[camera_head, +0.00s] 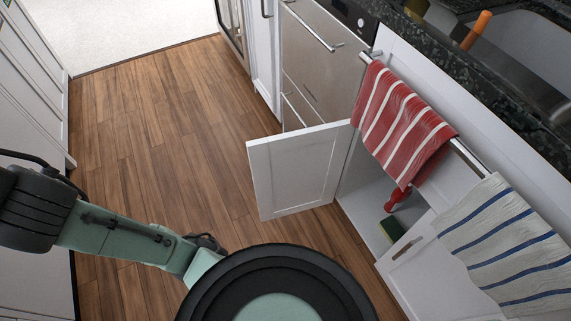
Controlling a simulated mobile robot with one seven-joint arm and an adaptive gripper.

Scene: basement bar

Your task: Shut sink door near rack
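A white panelled cabinet door (297,170) under the sink counter stands wide open, swung out over the floor from its left edge. Behind it the cabinet interior shows a red object (398,197) and a green and yellow sponge (391,229). A second white door (408,247) with a slot handle is to the right; the towel partly covers it and I cannot tell how far it is open. A metal rail (470,157) holds a red striped towel (400,120) and a white towel with blue stripes (508,245). I cannot make out my gripper; only my arm links show at lower left.
The dark counter (480,75) with a sink (525,45) and an orange-handled item (477,30) is at upper right. A dishwasher-like front (318,60) is left of the cabinet. White cabinets (30,90) line the left. Wooden floor (160,130) between is clear.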

